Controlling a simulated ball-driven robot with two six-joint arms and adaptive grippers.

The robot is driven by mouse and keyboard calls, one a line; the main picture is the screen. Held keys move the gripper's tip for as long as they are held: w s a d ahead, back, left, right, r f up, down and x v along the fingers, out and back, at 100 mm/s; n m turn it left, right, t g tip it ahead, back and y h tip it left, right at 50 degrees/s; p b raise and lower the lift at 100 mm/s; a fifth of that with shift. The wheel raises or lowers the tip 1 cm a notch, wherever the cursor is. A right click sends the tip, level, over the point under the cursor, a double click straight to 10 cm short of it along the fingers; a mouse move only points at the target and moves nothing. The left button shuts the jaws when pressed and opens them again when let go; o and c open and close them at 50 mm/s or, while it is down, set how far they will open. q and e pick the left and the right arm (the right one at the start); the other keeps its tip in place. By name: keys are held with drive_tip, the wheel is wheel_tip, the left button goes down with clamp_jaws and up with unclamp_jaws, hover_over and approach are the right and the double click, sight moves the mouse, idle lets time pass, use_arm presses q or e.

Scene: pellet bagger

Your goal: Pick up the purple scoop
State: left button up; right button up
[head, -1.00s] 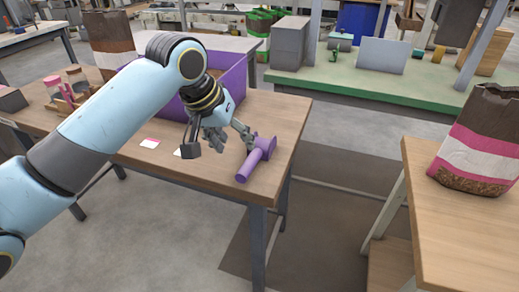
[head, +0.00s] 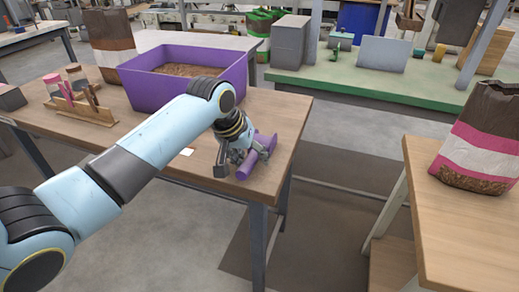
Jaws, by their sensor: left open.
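The purple scoop (head: 247,165) lies on the wooden table (head: 278,110) near its right front corner. Its handle points toward the front edge, and its head shows behind the gripper. My left gripper (head: 234,167) is down at the scoop, with its fingers open around or just beside the handle. The wrist and fingers hide part of the scoop, so I cannot tell whether they touch it. My right gripper is not in view.
A purple bin (head: 150,88) with brown pellets stands behind my left arm. A wooden rack (head: 80,110) with jars is at the left. A pellet bag (head: 485,140) stands on the right table (head: 450,215). Open floor lies between the tables.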

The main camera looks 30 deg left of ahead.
use_arm(q)
clamp_jaws()
drive_tip(key=shift+r, duration=0.1)
idle(0.3)
